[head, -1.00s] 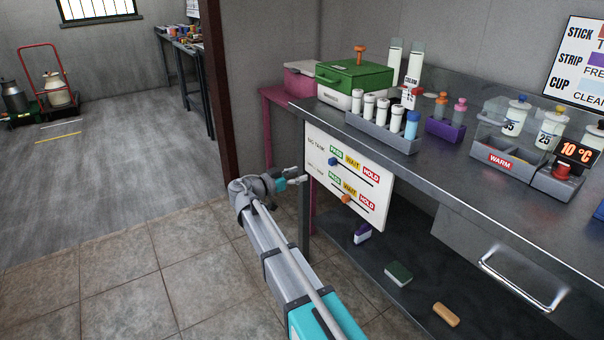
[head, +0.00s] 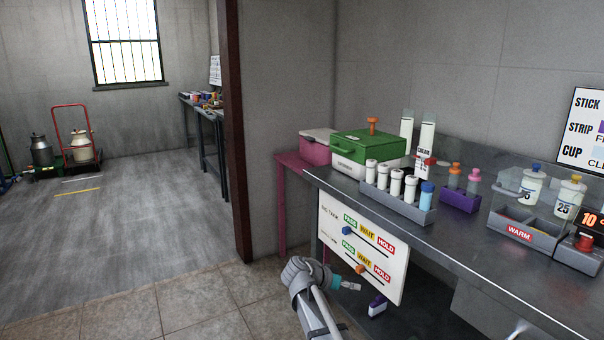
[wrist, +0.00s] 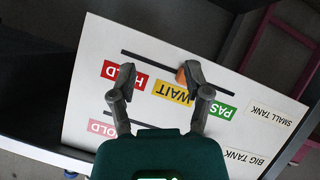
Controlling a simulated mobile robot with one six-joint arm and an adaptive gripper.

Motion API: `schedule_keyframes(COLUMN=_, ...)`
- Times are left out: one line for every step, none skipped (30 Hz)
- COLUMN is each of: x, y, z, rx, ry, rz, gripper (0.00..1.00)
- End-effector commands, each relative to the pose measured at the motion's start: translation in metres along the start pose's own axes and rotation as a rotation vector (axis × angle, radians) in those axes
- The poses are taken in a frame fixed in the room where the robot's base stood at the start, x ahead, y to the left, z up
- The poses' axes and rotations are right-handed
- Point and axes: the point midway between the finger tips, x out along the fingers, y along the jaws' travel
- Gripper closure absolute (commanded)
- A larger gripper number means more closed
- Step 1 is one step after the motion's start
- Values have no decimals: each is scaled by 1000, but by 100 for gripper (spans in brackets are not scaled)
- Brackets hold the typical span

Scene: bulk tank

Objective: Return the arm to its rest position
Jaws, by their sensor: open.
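My gripper (head: 352,286) is in front of the lower edge of the white tank board (head: 392,284), empty, with its jaws apart. In the wrist view my gripper (wrist: 158,76) has its two fingers spread over the board (wrist: 95,60), which appears upside down. The orange slider knob (head: 361,269) is on the small tank row, near WAIT; in the wrist view this knob (wrist: 181,76) shows beside the right finger, partly covered. I cannot tell whether they touch. The blue slider knob (head: 349,231) is on the big tank row, under PASS. My arm reaches in from the bottom.
The metal bench (head: 455,232) runs along the right with a bottle rack (head: 398,206), green case (head: 368,148), purple holder (head: 460,200) and WARM box (head: 518,233). A pink stand (head: 283,220) and a dark door post (head: 232,120) are behind.

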Motion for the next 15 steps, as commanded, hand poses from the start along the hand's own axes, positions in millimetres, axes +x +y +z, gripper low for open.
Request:
schedule_keyframes(x=10, y=15, z=14, rx=-42, ry=-60, rz=-12, gripper=37)
schedule_keyframes(x=14, y=21, z=21, rx=-71, ry=-96, rz=-24, gripper=37)
schedule_keyframes(x=19, y=28, z=31, rx=-110, ry=-145, rz=-42, gripper=37)
schedule_keyframes(x=23, y=33, z=38, rx=-138, ry=-180, rz=-58, gripper=37)
schedule_keyframes(x=26, y=38, z=46, rx=-166, ry=-214, rz=-75, gripper=37)
schedule_keyframes(x=30, y=45, z=56, rx=-203, ry=-259, rz=-100, gripper=37)
schedule_keyframes(x=32, y=49, z=63, rx=-230, ry=-292, rz=-121, gripper=37)
schedule_keyframes(x=34, y=54, z=70, rx=-256, ry=-324, rz=-142, gripper=37)
schedule_keyframes(x=36, y=61, z=80, rx=-292, ry=-365, rz=-174, gripper=37)
schedule_keyframes(x=38, y=65, z=87, rx=-317, ry=-395, rz=-200, gripper=37)
schedule_keyframes(x=38, y=70, z=94, rx=-342, ry=-424, rz=-226, gripper=37)
schedule_keyframes(x=39, y=76, z=103, rx=-375, ry=-462, rz=-263, gripper=37)
schedule_keyframes(x=39, y=80, z=110, rx=-399, ry=-489, rz=-293, gripper=37)
schedule_keyframes(x=39, y=85, z=116, rx=-421, ry=-514, rz=-324, gripper=37)
schedule_keyframes(x=38, y=90, z=124, rx=-452, ry=-545, rz=-366, gripper=37)
